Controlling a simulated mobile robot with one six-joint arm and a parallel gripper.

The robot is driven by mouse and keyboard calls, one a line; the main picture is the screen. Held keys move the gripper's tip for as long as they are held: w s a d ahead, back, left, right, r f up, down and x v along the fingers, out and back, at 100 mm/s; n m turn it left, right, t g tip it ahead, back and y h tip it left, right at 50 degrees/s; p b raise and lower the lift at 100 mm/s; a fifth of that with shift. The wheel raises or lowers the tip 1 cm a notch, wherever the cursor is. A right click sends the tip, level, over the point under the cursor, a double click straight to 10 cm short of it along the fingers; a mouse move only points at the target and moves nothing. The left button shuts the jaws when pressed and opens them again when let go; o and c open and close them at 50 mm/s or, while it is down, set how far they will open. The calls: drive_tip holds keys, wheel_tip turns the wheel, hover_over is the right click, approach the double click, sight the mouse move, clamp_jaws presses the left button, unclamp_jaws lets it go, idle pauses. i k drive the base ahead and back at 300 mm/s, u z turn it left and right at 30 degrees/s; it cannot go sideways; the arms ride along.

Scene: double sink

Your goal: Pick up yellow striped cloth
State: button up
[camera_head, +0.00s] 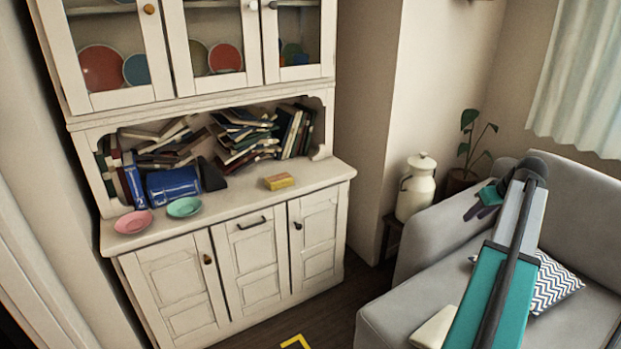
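A small yellow folded item (279,181), apparently the yellow striped cloth, lies flat on the right part of the white cabinet's counter (235,207). Its stripes are too small to make out clearly. My arm rises at the right over the sofa. A dark and teal part at its far end, seemingly my gripper (482,207), shows above the sofa's armrest, well to the right of the yellow item and apart from it. Its fingers are too small to tell whether they are open or shut.
Toppled books (240,137) fill the shelf behind the counter. A blue container (173,186), a pink plate (133,222) and a green plate (184,207) stand at the left. A white milk can (416,188) and grey sofa (440,240) are right. Counter around the yellow item is clear.

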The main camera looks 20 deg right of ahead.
sight(274, 182)
drive_tip(key=u, duration=0.75)
drive_tip(key=i, duration=1.5)
drive_tip(key=u, duration=0.1)
